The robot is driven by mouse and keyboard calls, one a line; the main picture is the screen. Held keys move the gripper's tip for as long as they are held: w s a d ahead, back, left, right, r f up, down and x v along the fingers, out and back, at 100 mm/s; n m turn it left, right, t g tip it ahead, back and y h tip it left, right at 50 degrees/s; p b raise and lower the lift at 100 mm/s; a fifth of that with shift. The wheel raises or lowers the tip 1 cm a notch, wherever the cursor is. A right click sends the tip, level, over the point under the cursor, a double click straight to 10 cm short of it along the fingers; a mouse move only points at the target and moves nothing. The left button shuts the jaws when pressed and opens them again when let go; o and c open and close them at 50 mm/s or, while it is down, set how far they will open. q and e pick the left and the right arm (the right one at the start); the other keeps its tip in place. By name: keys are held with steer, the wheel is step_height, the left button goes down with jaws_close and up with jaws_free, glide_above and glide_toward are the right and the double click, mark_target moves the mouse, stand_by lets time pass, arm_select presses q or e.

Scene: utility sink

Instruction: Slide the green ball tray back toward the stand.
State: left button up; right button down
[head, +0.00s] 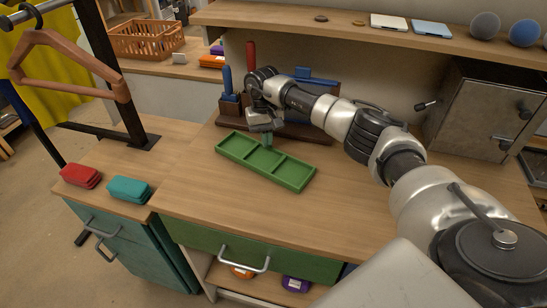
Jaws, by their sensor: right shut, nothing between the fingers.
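The green tray (292,176) lies on the wooden worktop, long and shallow with dividers making compartments. No balls show in it. The dark brown stand (307,131) is just behind it, with a blue-handled and a red-handled tool upright at its left and a blue piece on top. My right arm reaches in from the right. My right gripper (266,141) points down at the tray's back side, near its middle. It is shut with nothing between the fingers; whether it touches the tray is hard to tell. My left gripper is out of view.
A grey metal cabinet (488,108) stands at the right of the worktop. A shelf (380,33) runs above the back. Folded red (81,176) and teal (129,190) cloths lie at the left. The worktop in front of the tray is clear.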

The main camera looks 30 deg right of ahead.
mark_target(274, 169)
steer(key=s+a+p, duration=0.1)
steer(key=s, duration=0.1)
steer(key=s+p, duration=0.1)
steer(key=s, duration=0.2)
steer(key=s+a+p, duration=0.1)
steer(key=s, duration=0.1)
steer(key=shift+s+a+r, duration=0.15)
steer(key=shift+s+a, duration=0.15)
steer(key=shift+f+p, duration=0.35)
steer(key=shift+p, duration=0.3)
steer(key=shift+w+f+b, duration=0.1)
steer(key=shift+f+b, duration=0.45)
steer(key=shift+b, duration=0.3)
steer(key=shift+a, duration=0.1)
